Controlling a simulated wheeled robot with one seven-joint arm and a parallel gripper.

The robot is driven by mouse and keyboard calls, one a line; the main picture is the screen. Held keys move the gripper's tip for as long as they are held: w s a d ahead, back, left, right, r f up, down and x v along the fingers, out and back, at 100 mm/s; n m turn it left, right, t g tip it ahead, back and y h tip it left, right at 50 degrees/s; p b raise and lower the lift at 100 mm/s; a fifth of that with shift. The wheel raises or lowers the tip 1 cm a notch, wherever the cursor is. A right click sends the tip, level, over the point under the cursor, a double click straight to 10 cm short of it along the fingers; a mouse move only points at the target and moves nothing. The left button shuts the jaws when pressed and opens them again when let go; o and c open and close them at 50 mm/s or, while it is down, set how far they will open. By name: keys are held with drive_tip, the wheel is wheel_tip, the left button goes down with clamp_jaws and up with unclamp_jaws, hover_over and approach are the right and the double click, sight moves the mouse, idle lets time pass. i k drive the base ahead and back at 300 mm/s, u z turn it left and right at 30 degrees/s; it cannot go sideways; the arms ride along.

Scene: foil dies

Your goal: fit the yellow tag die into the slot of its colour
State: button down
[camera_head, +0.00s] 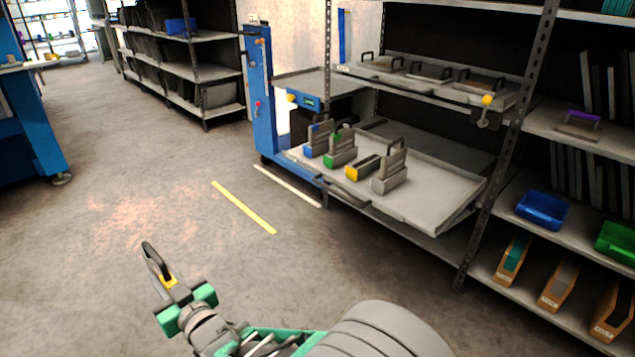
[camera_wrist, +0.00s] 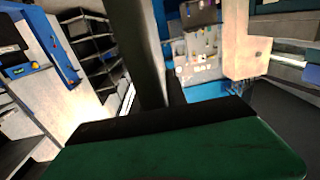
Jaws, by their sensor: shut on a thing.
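My gripper (camera_head: 187,303), with green fingers, is shut on a dark die with a black loop handle (camera_head: 152,259) and a yellow tag (camera_head: 169,282). It holds the die over open floor, front left of the rack. The yellow-ended slot holder (camera_head: 360,169) lies on the pull-out tray (camera_head: 436,205), with no die standing in it. It sits between a green-marked holder (camera_head: 341,151) and a grey one (camera_head: 390,176), both with handled dies. In the wrist view, a green finger (camera_wrist: 185,150) fills the bottom; a dark upright bar crosses the middle, its identity unclear.
A blue-marked holder with a die (camera_head: 317,139) stands at the tray's left end. A shelf above carries flat handled plates (camera_head: 430,73). A blue post (camera_head: 262,95) stands left of the tray.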

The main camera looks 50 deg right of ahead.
sight(365, 173)
drive_tip(key=z, duration=0.6)
drive_tip(key=k, duration=0.1)
drive_tip(key=u, duration=1.15)
drive_tip(key=i, duration=1.45)
drive_tip(key=z, duration=0.9)
drive_tip(key=i, duration=0.85)
drive_tip(key=z, duration=1.4)
drive_tip(key=i, duration=0.45)
drive_tip(key=z, duration=0.35)
